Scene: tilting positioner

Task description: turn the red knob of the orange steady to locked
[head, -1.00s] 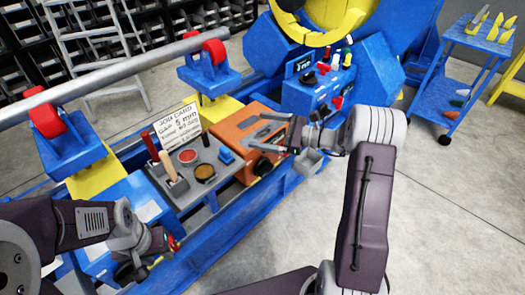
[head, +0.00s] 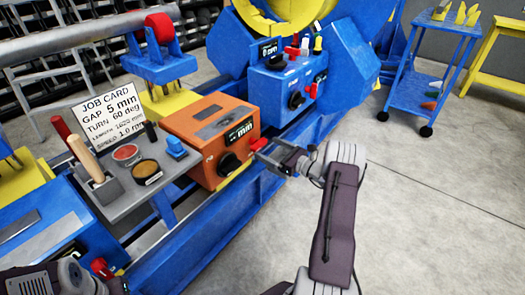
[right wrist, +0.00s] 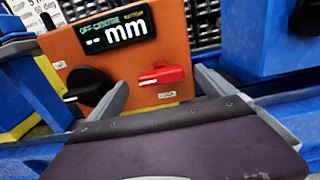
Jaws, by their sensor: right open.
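The orange steady (head: 190,148) is a box at the centre left of the head view. Its red knob (head: 258,145) is at the right of its front face, partly behind my right gripper. In the right wrist view the red knob (right wrist: 161,82) is a bar lying nearly level. My right gripper (right wrist: 162,90) is open, with one finger on each side of the knob in that view. Contact cannot be told. In the head view my right gripper (head: 266,155) is at the knob. My left wrist shows at the bottom left; its fingers are out of view.
A black knob (right wrist: 90,90) is on the steady's left, under a display (right wrist: 115,30) reading "OFF-CENTRE -- mm". A grey tray (head: 112,208) with tools and a job card (head: 108,116) stands to the left. A blue control box (head: 284,95) is behind.

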